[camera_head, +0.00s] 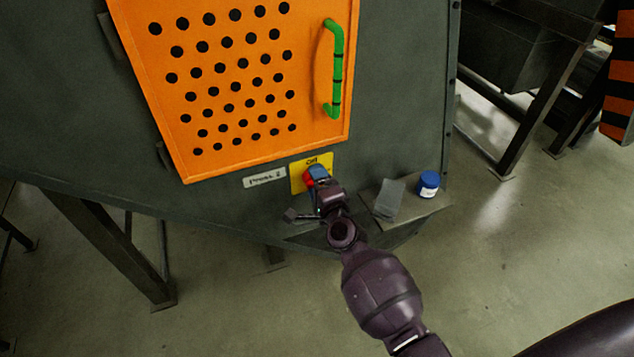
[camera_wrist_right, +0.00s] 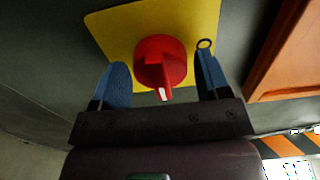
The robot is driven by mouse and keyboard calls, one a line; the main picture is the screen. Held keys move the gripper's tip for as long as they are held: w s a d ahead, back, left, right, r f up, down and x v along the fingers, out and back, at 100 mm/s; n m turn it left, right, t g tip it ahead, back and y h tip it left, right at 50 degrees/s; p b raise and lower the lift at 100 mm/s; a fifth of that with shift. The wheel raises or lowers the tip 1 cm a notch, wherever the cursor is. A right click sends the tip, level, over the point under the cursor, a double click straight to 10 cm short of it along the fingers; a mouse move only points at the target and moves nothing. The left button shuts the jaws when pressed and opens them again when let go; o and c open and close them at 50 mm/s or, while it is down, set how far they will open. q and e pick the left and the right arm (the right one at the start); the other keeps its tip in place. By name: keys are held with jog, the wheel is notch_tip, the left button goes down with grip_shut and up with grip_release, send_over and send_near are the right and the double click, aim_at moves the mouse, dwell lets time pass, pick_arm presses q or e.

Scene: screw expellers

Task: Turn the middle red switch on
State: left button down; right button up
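The red switch (camera_wrist_right: 162,65) is a round rotary knob with a white mark on its raised grip, mounted on a yellow plate (camera_wrist_right: 203,18). In the head view the yellow plate (camera_head: 297,180) is on the dark machine wall below the orange door, with "Off" lettering at its top. The red switch (camera_head: 308,181) is mostly hidden there by my right gripper (camera_head: 317,173). In the right wrist view, the blue fingers of my right gripper (camera_wrist_right: 162,82) are apart, one on each side of the knob, with visible gaps. My left gripper is not in view.
A "Press 2" label (camera_head: 265,178) is left of the plate. A small shelf (camera_head: 425,206) at right holds a grey block (camera_head: 389,198) and a blue-lidded jar (camera_head: 428,185). The orange perforated door (camera_head: 168,110) with a green handle (camera_head: 337,72) is above.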

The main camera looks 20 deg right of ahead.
jog(key=shift+o, duration=0.7)
jog(key=shift+s, duration=0.1)
jog(key=s+p, duration=0.1)
jog(key=s, duration=0.9)
jog(key=shift+s+d, duration=0.15)
jog(key=shift+s, duration=0.15)
